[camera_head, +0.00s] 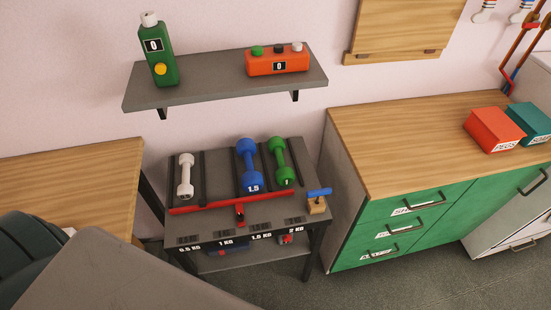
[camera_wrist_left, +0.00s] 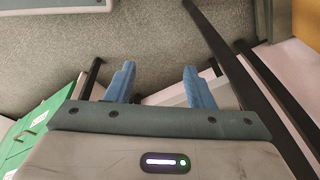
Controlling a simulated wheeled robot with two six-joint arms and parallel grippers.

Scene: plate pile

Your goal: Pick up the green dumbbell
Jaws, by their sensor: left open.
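The green dumbbell (camera_head: 281,161) lies on the grey rack table (camera_head: 196,227) in the head view, at the right end of the row, with a "1" on its near head. The blue dumbbell (camera_head: 249,166), marked 1.5, lies just to its left. A smaller white dumbbell (camera_head: 185,176) lies at the left end. My left gripper (camera_wrist_left: 160,82) shows in the left wrist view with its two blue fingers apart and nothing between them. No dumbbell shows clearly in that view. Neither gripper shows in the head view.
A red bar (camera_head: 232,202) runs along the rack's front. A small wooden block with a blue handle (camera_head: 318,202) sits at its right corner. A grey shelf (camera_head: 225,82) hangs above. A green-drawered cabinet (camera_head: 405,222) stands to the right, a wooden table (camera_head: 75,192) to the left.

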